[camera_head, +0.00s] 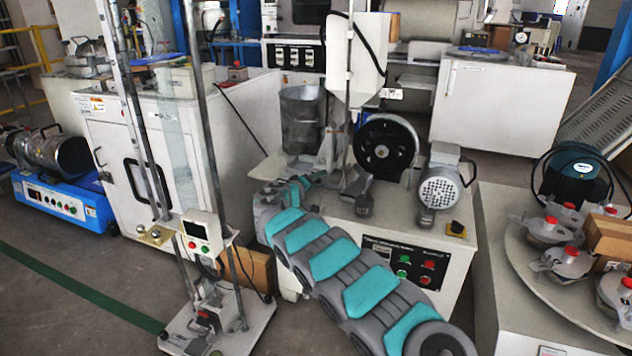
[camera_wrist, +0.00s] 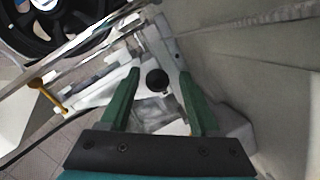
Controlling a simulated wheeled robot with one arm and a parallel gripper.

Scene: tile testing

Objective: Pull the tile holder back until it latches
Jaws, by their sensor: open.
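In the wrist view, my gripper (camera_wrist: 158,76) is open, with one green finger on each side of a round black knob (camera_wrist: 157,80). The knob sits on a pale metal part (camera_wrist: 152,48), which appears to be the tile holder. Neither finger clearly touches the knob. In the head view, my grey and teal arm reaches in from the lower right to the white testing machine (camera_head: 440,275). My gripper there is small and unclear beside the machine's column, and I cannot make out the tile holder in that view.
A black wheel (camera_head: 385,147) and a grey motor (camera_head: 440,185) stand on the machine's top, right of my gripper. A metal bucket (camera_head: 302,125) is behind it. In the wrist view, a slanting metal rod and a yellow-tipped piece (camera_wrist: 50,95) lie left of the fingers. A grey surface (camera_wrist: 260,75) fills the right.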

